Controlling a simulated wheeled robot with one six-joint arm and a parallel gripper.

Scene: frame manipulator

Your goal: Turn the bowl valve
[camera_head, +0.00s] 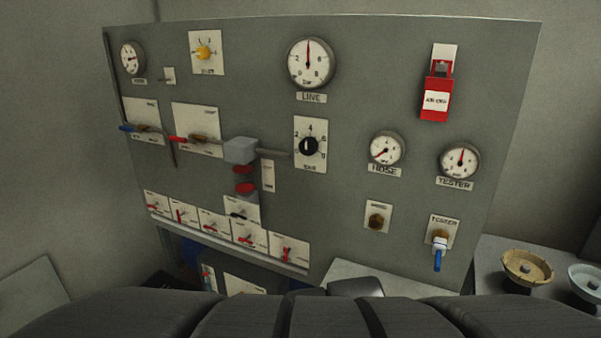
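No label that I can read for certain says bowl, so I cannot tell which valve is the bowl valve. On the grey panel (350,210), a blue-handled valve (438,257) at the lower right has its handle hanging down. Another blue handle (127,128) at the left and a red handle (178,139) lie about level. A row of small red levers, one of them (286,251), runs along the lower left. A yellow knob (203,53) is at the upper left and a black knob (309,146) near the middle. My gripper is not in view.
A grey block (240,150) with red pieces below it stands out from the panel. A tan bowl (527,266) and a pale bowl (586,281) stand on the right counter.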

